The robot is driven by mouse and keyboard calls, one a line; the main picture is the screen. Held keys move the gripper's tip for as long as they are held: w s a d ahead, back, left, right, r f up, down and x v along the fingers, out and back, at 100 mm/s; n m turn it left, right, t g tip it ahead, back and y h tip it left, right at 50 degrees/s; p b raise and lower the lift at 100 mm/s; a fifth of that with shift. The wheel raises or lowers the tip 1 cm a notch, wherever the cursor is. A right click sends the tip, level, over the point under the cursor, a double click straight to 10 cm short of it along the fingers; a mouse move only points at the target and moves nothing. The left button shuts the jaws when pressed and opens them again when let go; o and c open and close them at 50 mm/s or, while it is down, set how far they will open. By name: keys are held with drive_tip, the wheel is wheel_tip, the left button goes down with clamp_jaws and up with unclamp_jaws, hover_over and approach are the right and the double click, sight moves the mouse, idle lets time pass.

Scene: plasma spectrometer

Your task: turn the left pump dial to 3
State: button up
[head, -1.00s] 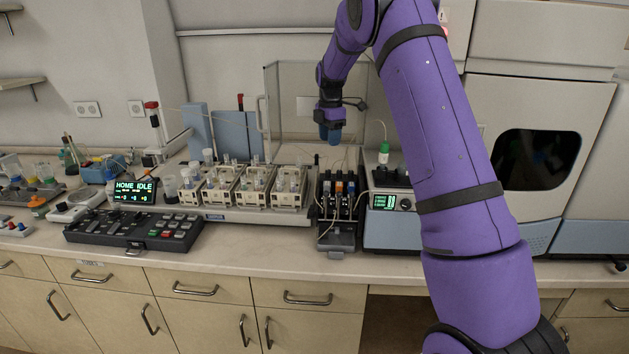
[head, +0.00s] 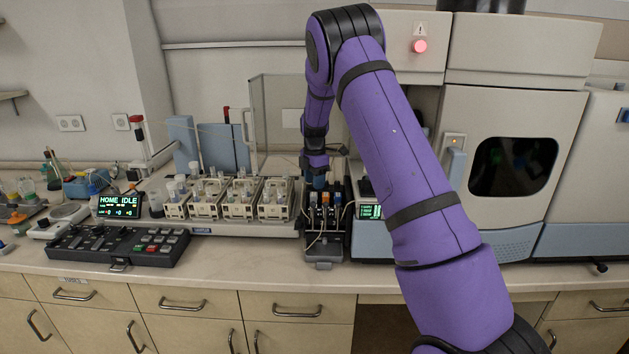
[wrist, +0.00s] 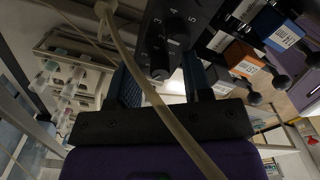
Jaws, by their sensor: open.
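The peristaltic pump (head: 325,228) is a black unit with black, orange and blue cassettes on the bench, left of the white instrument with a green screen. My gripper (head: 318,183) is just above the pump's back in the head view and partly hides it. In the wrist view my open gripper (wrist: 160,88) has a finger on each side of a round black dial (wrist: 160,68). The dial sits on a black panel (wrist: 152,30) with white numbers, 3, 4 and 5 among them. Contact is not clear. I cannot tell which dial is the left one.
A pale tube (wrist: 150,90) crosses in front of my gripper in the wrist view. Orange (wrist: 240,58) and blue (wrist: 275,28) cassettes are close on the right. A sampler with several racks (head: 240,200) stands left of the pump, and a clear panel (head: 275,115) stands behind.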

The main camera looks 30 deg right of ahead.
clamp_jaws()
drive_tip(key=shift+m, duration=0.4)
drive_tip(key=m, duration=0.4)
drive_tip(key=shift+m, duration=0.4)
drive_tip(key=m, duration=0.6)
idle(0.5)
unclamp_jaws()
